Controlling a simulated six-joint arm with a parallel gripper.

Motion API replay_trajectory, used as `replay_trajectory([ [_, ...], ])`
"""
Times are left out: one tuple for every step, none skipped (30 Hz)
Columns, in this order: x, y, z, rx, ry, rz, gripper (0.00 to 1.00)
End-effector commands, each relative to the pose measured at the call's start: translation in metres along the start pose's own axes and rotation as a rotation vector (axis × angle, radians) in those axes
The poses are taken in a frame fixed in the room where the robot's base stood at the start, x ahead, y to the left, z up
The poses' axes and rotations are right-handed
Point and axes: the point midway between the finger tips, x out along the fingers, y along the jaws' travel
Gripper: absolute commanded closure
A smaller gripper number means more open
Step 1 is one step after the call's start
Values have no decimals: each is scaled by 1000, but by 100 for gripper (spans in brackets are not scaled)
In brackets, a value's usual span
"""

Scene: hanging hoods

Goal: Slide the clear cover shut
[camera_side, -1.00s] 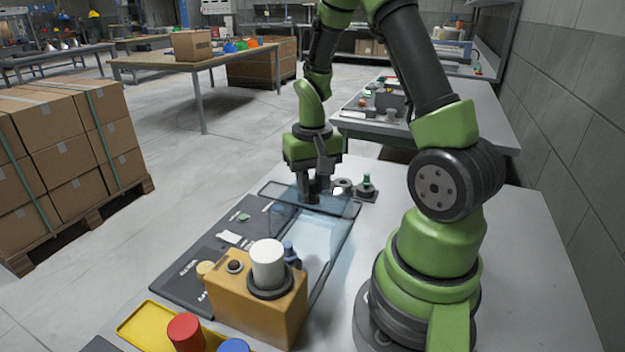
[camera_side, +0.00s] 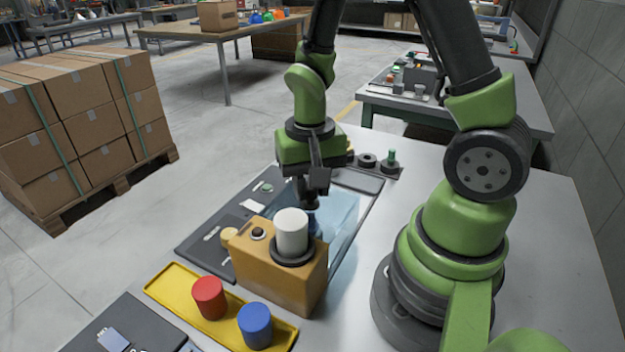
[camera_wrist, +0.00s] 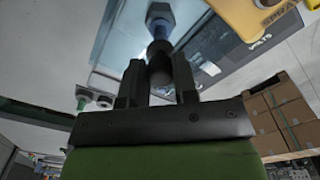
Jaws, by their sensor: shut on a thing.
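The clear cover (camera_side: 345,215) is a bluish see-through sheet over the dark flat case, behind and to the right of the orange box. It also shows in the wrist view (camera_wrist: 120,38). My gripper (camera_side: 309,204) points down over it, just behind the white cylinder. In the wrist view my gripper (camera_wrist: 158,88) is shut on a dark round knob (camera_wrist: 159,65) between its fingers. How the knob joins the cover is hidden. A blue peg (camera_side: 314,223) stands close by, partly hidden by the cylinder.
The orange box (camera_side: 285,278) bears a white cylinder (camera_side: 291,232) close in front of my gripper. A yellow tray (camera_side: 180,287) holds a red cylinder (camera_side: 209,296) and a blue cylinder (camera_side: 255,324). Small round parts (camera_side: 368,160) stand behind. The table right of the case is bare.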

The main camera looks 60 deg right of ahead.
Motion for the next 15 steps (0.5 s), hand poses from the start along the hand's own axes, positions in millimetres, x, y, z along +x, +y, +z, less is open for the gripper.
replay_trajectory([
  [-1,-4,0,-2,5,-8,71],
  [-1,-4,0,-2,5,-9,64],
  [-1,-4,0,-2,5,-9,55],
  [-1,-4,0,-2,5,-8,48],
  [-1,-4,0,-2,5,-8,47],
  [0,-4,0,-2,4,-7,47],
  [0,-3,0,-2,4,-7,47],
  [0,-3,0,-2,4,-6,47],
  [0,-3,0,-2,4,-6,47],
  [0,-3,0,-2,3,-6,47],
  [0,-3,0,-2,3,-5,47],
  [-1,-3,0,-2,3,-5,47],
  [-1,-3,0,-2,3,-5,47],
  [-2,-3,0,-2,4,-6,47],
  [-4,-3,-1,-3,5,-7,47],
])
